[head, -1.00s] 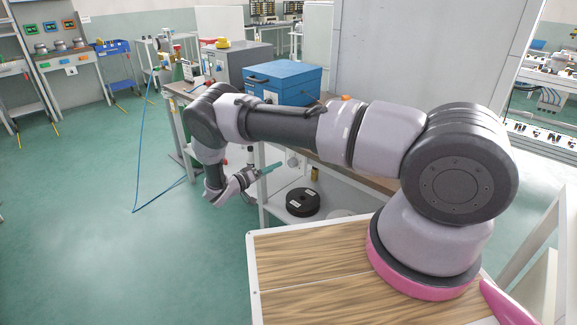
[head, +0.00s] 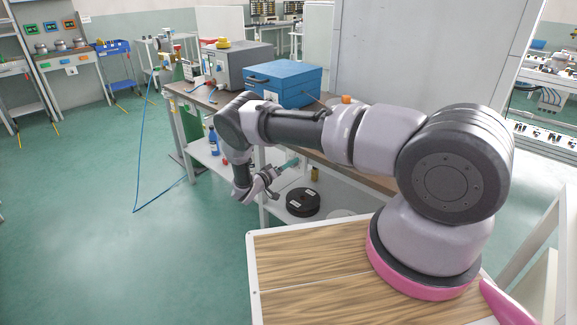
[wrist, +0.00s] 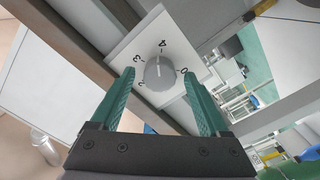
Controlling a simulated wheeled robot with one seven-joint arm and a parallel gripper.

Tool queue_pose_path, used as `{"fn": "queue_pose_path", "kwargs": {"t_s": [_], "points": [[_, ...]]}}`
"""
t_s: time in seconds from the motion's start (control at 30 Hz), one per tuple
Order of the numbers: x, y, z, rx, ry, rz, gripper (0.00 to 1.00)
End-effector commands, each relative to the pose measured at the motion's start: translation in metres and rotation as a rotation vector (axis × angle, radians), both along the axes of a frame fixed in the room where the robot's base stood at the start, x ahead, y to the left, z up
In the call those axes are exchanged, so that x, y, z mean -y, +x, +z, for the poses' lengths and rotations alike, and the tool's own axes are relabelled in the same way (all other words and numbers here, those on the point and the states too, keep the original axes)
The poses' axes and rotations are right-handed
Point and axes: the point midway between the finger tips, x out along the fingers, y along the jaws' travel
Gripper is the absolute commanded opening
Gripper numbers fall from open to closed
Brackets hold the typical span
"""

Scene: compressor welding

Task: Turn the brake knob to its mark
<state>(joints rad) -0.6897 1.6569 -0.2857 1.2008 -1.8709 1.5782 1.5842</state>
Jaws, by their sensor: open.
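The brake knob (wrist: 159,73) is a round grey knob on a white square plate (wrist: 188,53), seen in the wrist view. Numerals 2, 3, 4 and 0 show around it. A pale line on the knob points up, close to the 4. My gripper (wrist: 158,78) is open, with its teal fingers on either side of the knob in the picture. I cannot tell whether they touch it or how far off it is. In the head view my gripper (head: 290,163) is beside the workbench, below its top. The knob cannot be made out there.
The workbench carries a blue box (head: 285,82) and a grey machine (head: 236,66). Its lower shelf holds a black spool (head: 302,202) and a blue bottle (head: 213,141). A blue hose (head: 140,160) trails on the floor. The green floor at left is open.

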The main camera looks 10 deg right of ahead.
Motion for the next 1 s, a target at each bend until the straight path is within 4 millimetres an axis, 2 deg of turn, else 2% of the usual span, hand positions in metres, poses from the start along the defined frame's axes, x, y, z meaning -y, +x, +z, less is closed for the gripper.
{"fn": "queue_pose_path", "kwargs": {"t_s": [0.23, 0.27, 0.4, 0.47, 0.77, 1.0], "points": [[0.0008, 0.0007, -0.0001, 0.0, 0.001, 0.001, 0.79], [0.0008, 0.0007, -0.0001, 0.0, 0.0, 0.0, 0.75], [0.0008, 0.0006, -0.0001, -0.001, -0.001, 0.0, 0.22], [0.0007, 0.0006, -0.0001, -0.001, -0.001, 0.0, 0.0], [0.0001, 0.0007, -0.0001, -0.025, -0.018, 0.003, 0.0], [-0.0003, 0.0008, -0.0001, -0.124, -0.091, 0.004, 0.0]]}}
